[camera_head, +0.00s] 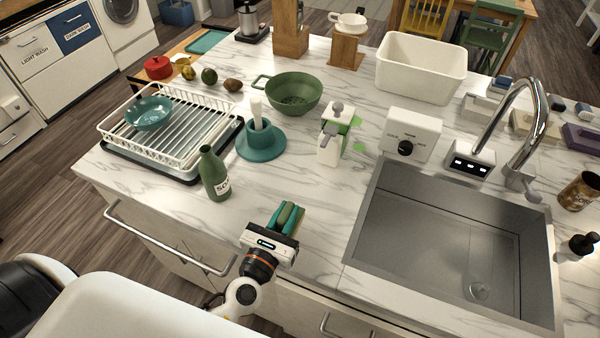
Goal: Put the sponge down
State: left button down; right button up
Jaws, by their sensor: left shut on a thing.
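My left gripper (284,216) is over the front edge of the marble counter, left of the sink. It is shut on the sponge (287,213), a small green piece partly hidden between the fingers. I cannot tell whether the sponge touches the counter or is held just above it. The white marble countertop (335,215) is bare just right of the gripper. My right gripper is not in view.
A green soap bottle (214,175) stands left of the gripper. A teal brush holder (261,142), a white dispenser (331,142) and a dish rack (190,138) stand farther back. The empty steel sink (450,245) opens at the right.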

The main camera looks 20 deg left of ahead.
pick_arm(q)
jog(key=w, duration=0.3)
jog(key=w+d+p, duration=0.1)
jog(key=w, duration=0.2)
jog(key=w+d, duration=0.1)
jog(key=w, duration=0.1)
jog(key=shift+w+r, duration=0.3)
jog(key=shift+w, duration=0.1)
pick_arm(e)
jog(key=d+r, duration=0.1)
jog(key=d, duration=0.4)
pick_arm(q)
jog(key=w, duration=0.7)
jog(key=shift+a+f, duration=0.25)
jog(key=shift+w, duration=0.35)
jog(key=shift+w+d+b, duration=0.1)
jog(key=shift+w+b, duration=0.2)
jog(key=shift+w, duration=0.25)
notch_tip(320, 180, down, 4)
jog(key=b, duration=0.4)
jog(key=shift+r, duration=0.3)
jog(key=shift+f, duration=0.2)
jog(key=c, duration=1.3)
grip_release()
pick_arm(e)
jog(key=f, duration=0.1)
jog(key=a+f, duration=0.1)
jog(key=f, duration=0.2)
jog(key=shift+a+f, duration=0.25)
